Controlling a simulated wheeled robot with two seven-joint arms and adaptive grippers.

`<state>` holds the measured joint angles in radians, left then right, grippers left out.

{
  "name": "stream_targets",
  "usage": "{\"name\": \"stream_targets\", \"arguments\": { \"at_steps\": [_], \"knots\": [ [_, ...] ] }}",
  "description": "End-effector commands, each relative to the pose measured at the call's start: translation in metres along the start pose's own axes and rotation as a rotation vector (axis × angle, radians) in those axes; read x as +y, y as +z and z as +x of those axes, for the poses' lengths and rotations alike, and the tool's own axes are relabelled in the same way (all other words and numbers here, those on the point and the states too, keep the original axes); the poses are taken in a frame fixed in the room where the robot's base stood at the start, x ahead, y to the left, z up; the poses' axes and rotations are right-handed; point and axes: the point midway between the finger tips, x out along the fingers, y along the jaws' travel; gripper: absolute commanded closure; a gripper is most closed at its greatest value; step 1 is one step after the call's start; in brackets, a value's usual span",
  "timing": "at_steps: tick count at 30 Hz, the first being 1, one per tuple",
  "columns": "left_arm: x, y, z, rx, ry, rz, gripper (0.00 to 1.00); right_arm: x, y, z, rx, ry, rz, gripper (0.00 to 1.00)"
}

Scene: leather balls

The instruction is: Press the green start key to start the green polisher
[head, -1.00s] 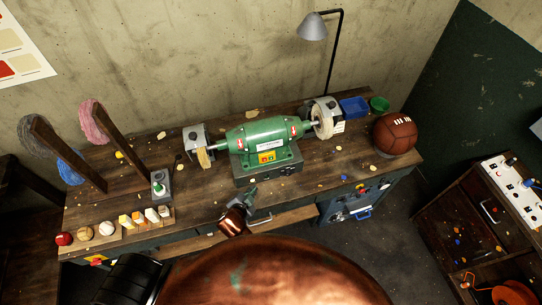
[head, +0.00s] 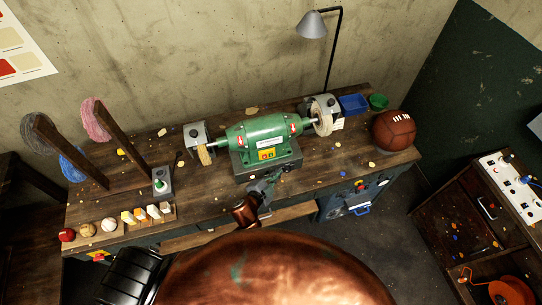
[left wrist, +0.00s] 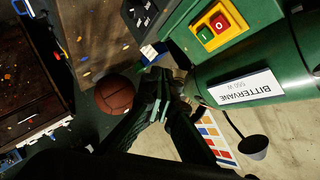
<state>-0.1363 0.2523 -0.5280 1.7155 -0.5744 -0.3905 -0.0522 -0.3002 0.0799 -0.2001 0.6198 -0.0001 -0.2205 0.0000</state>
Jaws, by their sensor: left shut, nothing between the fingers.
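The green polisher (head: 262,136) stands on the workbench (head: 215,190), a buffing wheel at each end. Its yellow switch plate (head: 267,154) is on the front of the base. In the left wrist view the plate (left wrist: 211,27) carries a green start key (left wrist: 206,35) marked I and a red key (left wrist: 219,24) marked 0. My left gripper (head: 274,176) is shut and empty, just in front of and below the plate in the head view. In the left wrist view its fingertips (left wrist: 156,74) are apart from the keys. My right gripper is not in view.
A brown leather ball (head: 394,131) sits at the bench's right end, near a blue bin (head: 353,104) and a green bin (head: 378,101). A grey box with a green knob (head: 160,181) stands left. A lamp (head: 312,26) rises behind the polisher.

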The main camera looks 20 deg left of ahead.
Motion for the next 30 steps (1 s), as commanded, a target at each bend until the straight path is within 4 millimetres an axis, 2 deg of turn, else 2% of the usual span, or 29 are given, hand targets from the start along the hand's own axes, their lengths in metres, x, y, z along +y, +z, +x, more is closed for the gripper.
{"name": "stream_targets", "arguments": {
  "at_steps": [9,15,30],
  "knots": [
    [-0.022,0.024,0.032,-0.001,-0.002,0.004,1.00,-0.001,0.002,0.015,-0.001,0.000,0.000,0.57],
    [-0.033,0.033,0.045,-0.001,-0.001,0.002,1.00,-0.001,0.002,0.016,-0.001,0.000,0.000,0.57],
    [-0.037,0.037,0.050,-0.001,0.000,0.000,1.00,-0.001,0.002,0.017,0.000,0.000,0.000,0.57]
  ]
}}
